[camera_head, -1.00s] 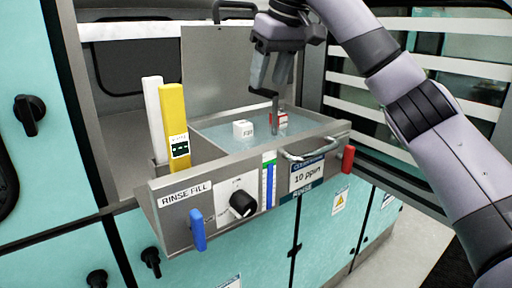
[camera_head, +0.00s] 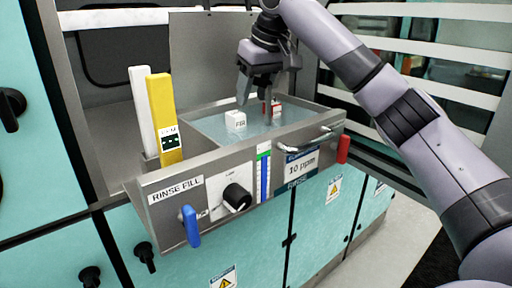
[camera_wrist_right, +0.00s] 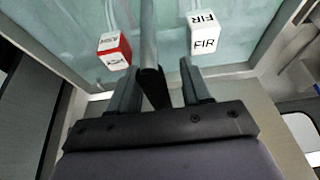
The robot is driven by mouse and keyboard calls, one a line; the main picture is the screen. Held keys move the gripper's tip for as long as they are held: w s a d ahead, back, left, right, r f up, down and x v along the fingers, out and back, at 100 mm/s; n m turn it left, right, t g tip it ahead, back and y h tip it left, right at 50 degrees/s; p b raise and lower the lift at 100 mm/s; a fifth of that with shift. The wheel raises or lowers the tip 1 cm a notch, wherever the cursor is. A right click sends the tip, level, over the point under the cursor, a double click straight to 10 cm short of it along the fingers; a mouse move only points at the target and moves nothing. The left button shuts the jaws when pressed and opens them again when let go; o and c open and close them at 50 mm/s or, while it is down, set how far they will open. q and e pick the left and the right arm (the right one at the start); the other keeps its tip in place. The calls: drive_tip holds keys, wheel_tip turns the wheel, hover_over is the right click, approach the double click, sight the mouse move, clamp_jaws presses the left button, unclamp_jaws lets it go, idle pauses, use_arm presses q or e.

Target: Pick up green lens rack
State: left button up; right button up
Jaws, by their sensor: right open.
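I can make out no green lens rack in either view. My right gripper (camera_head: 256,98) is open over the rinse tank (camera_head: 192,112), and its fingers also show in the right wrist view (camera_wrist_right: 158,88). A grey rod (camera_wrist_right: 148,40) runs between the fingers in that view; I cannot tell what it belongs to. A white cube marked FIR (camera_head: 235,119) is in the tank's water, to the left of the fingers in the head view. A red and white cube (camera_head: 277,108) is close behind the fingers, partly hidden by them. My left gripper is not in view.
A yellow upright panel (camera_head: 165,120) and a white one (camera_head: 142,110) stand at the tank's left. The front panel carries a black knob (camera_head: 237,197), a blue handle (camera_head: 191,226), a red handle (camera_head: 343,150) and a metal bar handle (camera_head: 312,140).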

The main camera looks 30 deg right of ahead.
clamp_jaws()
drive_tip(key=shift+r, duration=0.15)
idle(1.2)
